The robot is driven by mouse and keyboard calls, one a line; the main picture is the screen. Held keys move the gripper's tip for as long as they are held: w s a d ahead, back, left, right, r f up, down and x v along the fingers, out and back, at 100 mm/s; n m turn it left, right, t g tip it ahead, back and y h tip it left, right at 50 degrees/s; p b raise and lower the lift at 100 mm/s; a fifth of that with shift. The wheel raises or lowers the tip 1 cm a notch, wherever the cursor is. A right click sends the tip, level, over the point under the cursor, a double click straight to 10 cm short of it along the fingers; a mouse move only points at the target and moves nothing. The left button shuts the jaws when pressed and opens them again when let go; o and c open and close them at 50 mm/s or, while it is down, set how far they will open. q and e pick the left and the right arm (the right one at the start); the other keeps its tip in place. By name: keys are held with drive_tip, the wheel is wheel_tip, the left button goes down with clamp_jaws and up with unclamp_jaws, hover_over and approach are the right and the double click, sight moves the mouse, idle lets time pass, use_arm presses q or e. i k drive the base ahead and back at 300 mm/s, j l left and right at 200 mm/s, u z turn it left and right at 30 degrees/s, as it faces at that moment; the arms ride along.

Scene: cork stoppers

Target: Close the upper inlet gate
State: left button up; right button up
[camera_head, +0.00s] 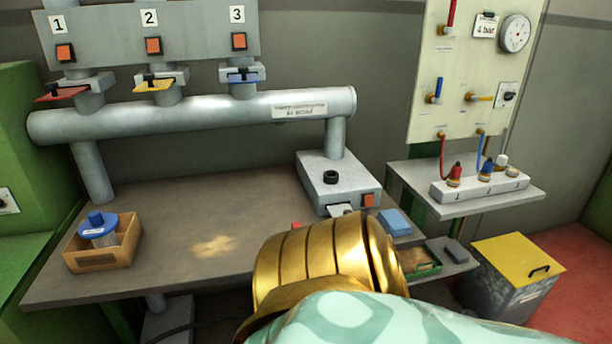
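Three slide gates stand in a row above a horizontal grey pipe (200,114): a red gate (60,94) under number 1, a yellow gate (155,86) under number 2 and a blue gate (243,76) under number 3. The red and yellow plates stick out to the left of their housings; the blue plate looks more nearly centred. A grey box (337,181) below the pipe's right end has a pale plate (342,209) at its front. No label shows which is the upper inlet gate. Neither of my grippers is in view.
The workbench (200,195) holds a wooden box (115,250) with a blue-topped spool. At right are a valve panel (465,70), a shelf (430,205) and a yellow-lidded bin (515,258). A gold-and-teal form, probably my arm, hides the bench's front right.

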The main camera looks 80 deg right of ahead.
sight(335, 212)
drive_tip(key=z, duration=0.45)
drive_tip(key=l+z, duration=0.1)
drive_tip(key=z, duration=0.75)
drive_tip(key=l+z, duration=0.1)
drive_tip(key=z, duration=1.2)
